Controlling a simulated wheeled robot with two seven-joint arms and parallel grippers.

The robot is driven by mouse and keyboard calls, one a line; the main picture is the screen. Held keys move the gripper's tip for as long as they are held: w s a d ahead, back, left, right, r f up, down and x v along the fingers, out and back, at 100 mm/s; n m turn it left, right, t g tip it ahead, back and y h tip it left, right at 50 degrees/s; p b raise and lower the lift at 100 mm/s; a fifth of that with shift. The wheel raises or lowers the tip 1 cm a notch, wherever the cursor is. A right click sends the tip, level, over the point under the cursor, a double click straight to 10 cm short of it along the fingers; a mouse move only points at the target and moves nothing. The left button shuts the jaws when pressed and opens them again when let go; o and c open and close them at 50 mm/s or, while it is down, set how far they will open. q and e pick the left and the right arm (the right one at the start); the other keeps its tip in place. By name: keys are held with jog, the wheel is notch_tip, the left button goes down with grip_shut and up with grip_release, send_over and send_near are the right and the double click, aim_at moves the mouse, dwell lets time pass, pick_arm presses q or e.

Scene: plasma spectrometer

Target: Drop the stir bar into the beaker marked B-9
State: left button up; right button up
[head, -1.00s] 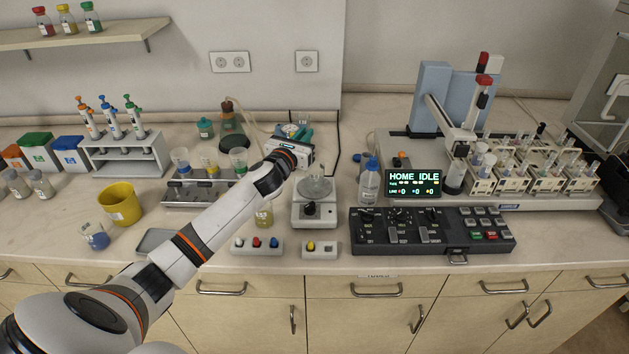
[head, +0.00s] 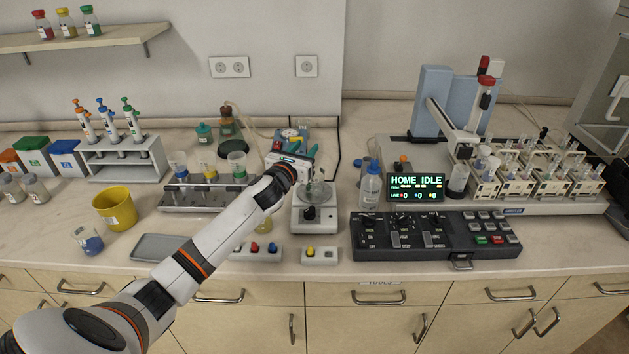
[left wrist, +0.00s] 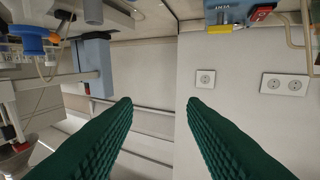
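My left gripper (head: 292,152) is above and behind the magnetic stirrer, and its fingers are hard to make out in the head view. In the left wrist view its two green fingers (left wrist: 160,102) are apart with nothing between them. A clear beaker (head: 318,192) stands on the white stirrer (head: 315,215), just below and right of the gripper. A beaker with blue liquid (head: 88,240) stands at the left on the bench. I cannot read a B-9 mark on either. I cannot make out the stir bar. My right gripper is not in view.
A yellow bin (head: 115,208) and grey tray (head: 165,247) are at left. Small button boxes (head: 321,256) line the front.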

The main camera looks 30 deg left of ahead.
pick_arm(q)
jog(key=shift+s, duration=0.15)
jog(key=s+d+b, duration=0.1)
jog(key=s+b, duration=0.1)
jog(key=s, duration=0.9)
jog(key=shift+s+d, duration=0.35)
jog(key=shift+d, duration=0.05)
